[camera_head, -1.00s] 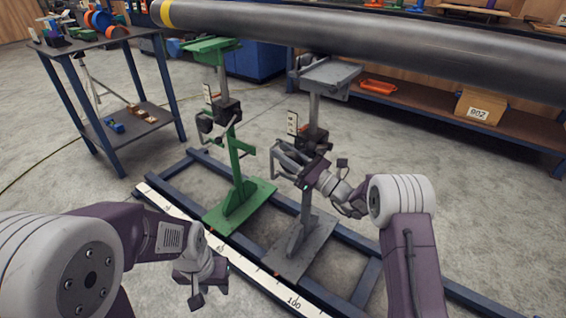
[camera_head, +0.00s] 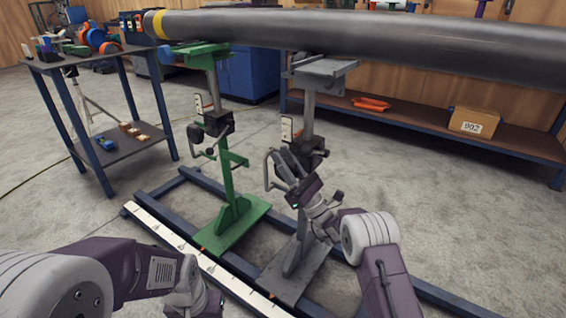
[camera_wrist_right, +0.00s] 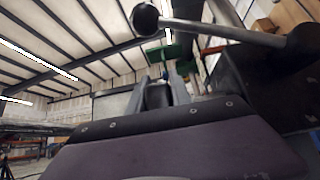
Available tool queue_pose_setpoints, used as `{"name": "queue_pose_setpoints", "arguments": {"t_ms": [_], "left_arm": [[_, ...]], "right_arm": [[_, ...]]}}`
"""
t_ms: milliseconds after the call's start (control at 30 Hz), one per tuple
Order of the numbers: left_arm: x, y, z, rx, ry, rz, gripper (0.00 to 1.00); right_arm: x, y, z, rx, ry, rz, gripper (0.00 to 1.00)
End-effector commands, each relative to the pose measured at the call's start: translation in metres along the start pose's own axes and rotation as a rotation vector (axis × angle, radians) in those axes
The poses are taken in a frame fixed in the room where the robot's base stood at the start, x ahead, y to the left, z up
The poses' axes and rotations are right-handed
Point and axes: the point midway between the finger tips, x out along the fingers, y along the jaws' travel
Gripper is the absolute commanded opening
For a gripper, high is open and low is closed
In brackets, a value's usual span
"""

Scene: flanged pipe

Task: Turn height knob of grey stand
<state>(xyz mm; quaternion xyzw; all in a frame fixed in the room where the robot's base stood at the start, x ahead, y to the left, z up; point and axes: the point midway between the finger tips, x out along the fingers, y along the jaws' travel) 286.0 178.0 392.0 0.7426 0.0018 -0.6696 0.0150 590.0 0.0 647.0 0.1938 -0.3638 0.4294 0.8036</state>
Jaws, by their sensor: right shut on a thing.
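The grey stand (camera_head: 307,105) stands upright on the blue rail frame, under the long pipe (camera_head: 350,42). Its dark clamp block (camera_head: 312,150) sits midway up the post, with a bent handle at its left side. My right gripper (camera_head: 285,163) is at this block, its fingers pointing up and left. It is shut on the height knob (camera_wrist_right: 158,95), a dark piece between the fingers in the wrist view; in the head view the fingers mostly hide it. My left gripper (camera_head: 200,298) hangs empty-looking at the bottom edge, its fingertips unclear.
A green stand (camera_head: 232,170) with a similar block stands close on the left. A lever with a ball end (camera_wrist_right: 146,19) crosses above my right fingers in the wrist view. A ruler strip (camera_head: 190,252) lies along the frame. A tool table (camera_head: 125,150) stands at left.

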Motion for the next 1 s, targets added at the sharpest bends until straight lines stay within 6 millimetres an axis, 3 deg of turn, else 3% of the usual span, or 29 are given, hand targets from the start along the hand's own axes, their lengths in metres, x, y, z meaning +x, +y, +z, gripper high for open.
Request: {"name": "queue_pose_setpoints", "arguments": {"t_ms": [400, 433, 500, 833, 1000], "left_arm": [[0.001, 0.000, 0.000, 0.000, 0.000, 0.000, 0.36], [0.001, 0.000, 0.000, 0.000, 0.000, 0.000, 0.36], [0.001, 0.000, 0.000, 0.000, 0.000, 0.000, 0.36], [0.002, 0.000, 0.000, 0.000, 0.000, 0.000, 0.36], [0.014, 0.000, 0.001, 0.000, 0.000, 0.000, 0.36]], "right_arm": [[-0.001, 0.000, -0.001, 0.002, -0.006, 0.000, 0.00], [-0.001, 0.000, -0.001, 0.002, -0.006, 0.000, 0.28], [-0.001, 0.000, -0.001, 0.002, -0.005, 0.000, 0.47], [-0.001, 0.000, -0.001, 0.001, -0.006, 0.000, 0.47], [-0.015, -0.004, -0.009, 0.003, -0.005, 0.000, 0.47]]}}
